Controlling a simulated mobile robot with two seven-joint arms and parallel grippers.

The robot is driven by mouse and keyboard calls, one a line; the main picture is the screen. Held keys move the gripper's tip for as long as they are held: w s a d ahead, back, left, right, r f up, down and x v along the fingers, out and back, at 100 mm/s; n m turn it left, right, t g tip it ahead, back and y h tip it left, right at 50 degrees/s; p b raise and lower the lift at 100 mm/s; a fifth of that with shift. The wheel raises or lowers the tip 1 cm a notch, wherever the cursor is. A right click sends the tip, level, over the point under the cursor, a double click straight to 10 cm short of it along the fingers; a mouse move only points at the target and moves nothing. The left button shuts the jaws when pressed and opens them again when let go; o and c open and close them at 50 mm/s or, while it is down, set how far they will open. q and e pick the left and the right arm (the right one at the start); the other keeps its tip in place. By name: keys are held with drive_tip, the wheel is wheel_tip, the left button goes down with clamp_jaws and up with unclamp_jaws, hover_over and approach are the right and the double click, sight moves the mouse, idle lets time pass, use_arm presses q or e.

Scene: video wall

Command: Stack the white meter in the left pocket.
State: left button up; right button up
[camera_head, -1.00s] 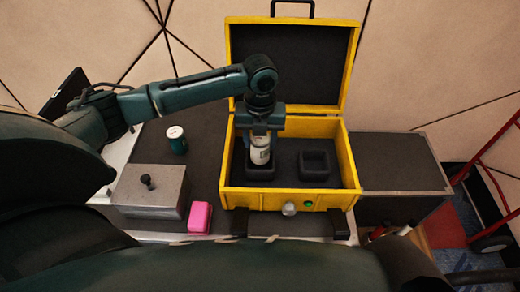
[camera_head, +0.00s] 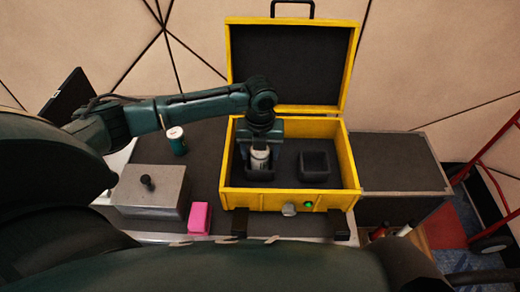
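The white meter (camera_head: 260,158) is a small pale cylinder standing upright in the left pocket (camera_head: 259,174) of the yellow case; its lower part is hidden by the pocket walls. My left gripper (camera_head: 262,152) points down over it, with one dark finger on each side. The fingers look spread, with narrow gaps to the meter. The right pocket (camera_head: 315,165) is a dark square holder and is empty. My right gripper is not in view.
The yellow case (camera_head: 290,200) has its lid (camera_head: 292,66) open at the back. Left of it are a white-topped green cylinder (camera_head: 177,142), a metal box with a knob (camera_head: 150,192) and a pink block (camera_head: 200,217). A dark surface (camera_head: 400,162) at the right is clear.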

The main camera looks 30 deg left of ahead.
use_arm(q)
drive_tip(key=shift+o, duration=0.5)
drive_tip(key=shift+r, duration=0.1)
wheel_tip(320, 180, up, 12)
drive_tip(key=shift+r, duration=0.25)
idle(0.4)
